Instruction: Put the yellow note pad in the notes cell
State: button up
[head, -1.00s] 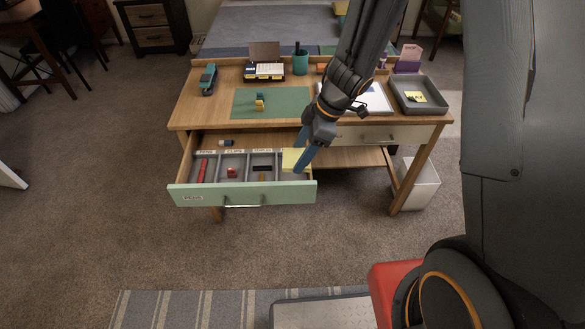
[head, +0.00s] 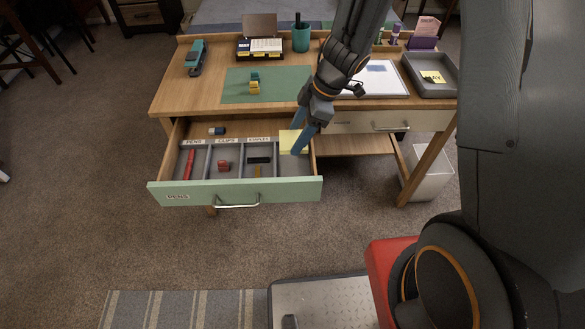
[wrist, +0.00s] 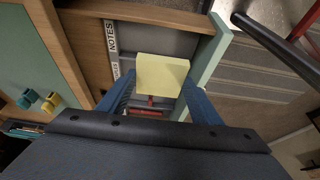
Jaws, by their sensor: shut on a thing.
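The yellow note pad (head: 289,141) is at the right end of the open drawer (head: 235,190); it also fills the middle of the wrist view (wrist: 162,75). My gripper (head: 296,151) is shut on the pad, its blue fingers (wrist: 158,108) on either side of it. The notes cell (wrist: 155,40) is the grey compartment beside the NOTES label (wrist: 111,38). The pad overlaps that cell in the wrist view and hides part of its floor. I cannot tell whether the pad touches the floor.
Other drawer cells hold a red pen (head: 189,164), a red clip item (head: 224,166) and a dark stapler-like item (head: 259,160). A blue-and-white eraser (head: 217,131) lies behind them. A grey tray (head: 432,90) with yellow notes stands on the desk (head: 205,95) at right.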

aim_at(292, 168)
jog(key=f+b, duration=0.1)
jog(key=w+f, duration=0.1)
jog(key=shift+f+b, duration=0.35)
jog(key=shift+b, duration=0.05)
notch_tip(292, 168, down, 10)
jog(key=shift+r+b, duration=0.2)
jog(key=shift+b, duration=1.05)
jog(key=shift+f, duration=0.15)
jog(key=o, duration=1.2)
jog(key=shift+c, duration=0.2)
